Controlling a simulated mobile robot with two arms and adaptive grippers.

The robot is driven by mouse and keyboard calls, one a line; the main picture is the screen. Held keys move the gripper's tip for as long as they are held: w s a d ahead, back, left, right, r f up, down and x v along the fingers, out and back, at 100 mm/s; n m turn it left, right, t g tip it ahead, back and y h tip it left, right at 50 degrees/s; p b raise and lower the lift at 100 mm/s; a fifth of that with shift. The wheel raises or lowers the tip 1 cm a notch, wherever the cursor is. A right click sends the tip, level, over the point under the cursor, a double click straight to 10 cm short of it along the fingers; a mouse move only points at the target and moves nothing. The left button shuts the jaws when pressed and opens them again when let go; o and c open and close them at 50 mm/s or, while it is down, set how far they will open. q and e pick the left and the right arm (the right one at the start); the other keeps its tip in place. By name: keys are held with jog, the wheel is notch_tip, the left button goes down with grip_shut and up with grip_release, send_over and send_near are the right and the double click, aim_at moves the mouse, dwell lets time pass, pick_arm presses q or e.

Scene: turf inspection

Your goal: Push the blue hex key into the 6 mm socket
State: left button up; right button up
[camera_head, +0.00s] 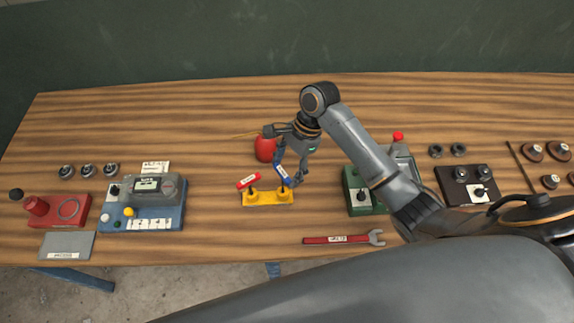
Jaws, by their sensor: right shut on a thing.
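The blue hex key (283,172), with a small white label, is in my right gripper (289,174), which points down over the yellow block (268,202) near the table's middle. The key is tilted, just above the right one of two dark-topped sockets (285,190) on the block. I cannot tell whether its tip is inside that socket or only above it. The size marks are too small to read. A red key (247,181) with a white label is at the left socket (253,194). My left gripper is not in view.
A red rounded object (265,149) stands behind the yellow block. A red wrench (342,239) lies near the front edge. A blue device (142,215) is to the left and a green box (362,195) to the right.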

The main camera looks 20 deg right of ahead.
jog(key=shift+f, duration=1.5)
jog(key=o, duration=1.4)
jog(key=shift+c, duration=0.2)
jog(key=v, duration=1.2)
